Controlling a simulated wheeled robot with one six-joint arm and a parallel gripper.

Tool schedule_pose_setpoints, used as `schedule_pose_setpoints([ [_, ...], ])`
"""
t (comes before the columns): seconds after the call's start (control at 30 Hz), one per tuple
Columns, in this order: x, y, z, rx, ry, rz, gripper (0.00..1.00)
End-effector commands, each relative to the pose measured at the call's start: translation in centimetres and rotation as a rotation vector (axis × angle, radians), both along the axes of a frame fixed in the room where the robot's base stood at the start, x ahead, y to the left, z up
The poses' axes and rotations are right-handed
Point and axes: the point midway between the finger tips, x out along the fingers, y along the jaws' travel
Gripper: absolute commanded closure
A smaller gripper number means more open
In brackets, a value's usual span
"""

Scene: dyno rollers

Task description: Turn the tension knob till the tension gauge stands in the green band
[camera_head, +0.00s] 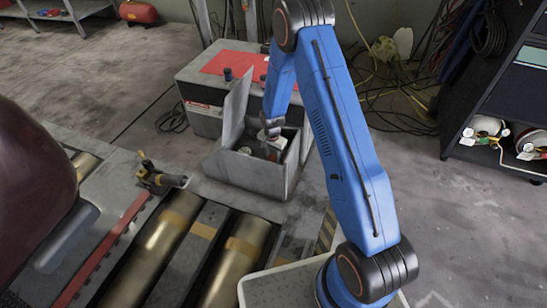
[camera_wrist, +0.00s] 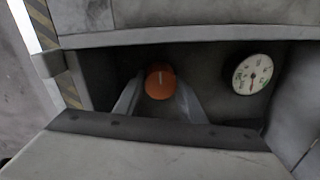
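The orange round tension knob (camera_wrist: 160,83) sits inside a grey box, with a pale mark on its face pointing up. My gripper (camera_wrist: 160,88) reaches in from the front, one finger on each side of the knob. The fingertips are very close to its sides; I cannot tell whether they touch it. The white round tension gauge (camera_wrist: 252,74) is to the right of the knob. A reddish needle shows on its dial, but the reading and the green band are too small to make out. In the head view my gripper (camera_head: 270,133) is at the open box (camera_head: 258,172).
The box's raised lid (camera_head: 236,105) stands on the left of the opening, and its front wall lies below my gripper. A grey cabinet with a red top (camera_head: 236,62) is behind. Rollers (camera_head: 160,245) lie at the left front. A dark shelf (camera_head: 505,80) is at right.

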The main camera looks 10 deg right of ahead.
Motion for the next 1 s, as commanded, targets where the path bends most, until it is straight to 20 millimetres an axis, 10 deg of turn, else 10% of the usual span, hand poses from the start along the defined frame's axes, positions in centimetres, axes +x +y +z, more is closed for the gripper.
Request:
schedule_pose_setpoints([
  [1.0,-0.03,0.03,-0.04,-0.001,0.0,0.647,0.86],
])
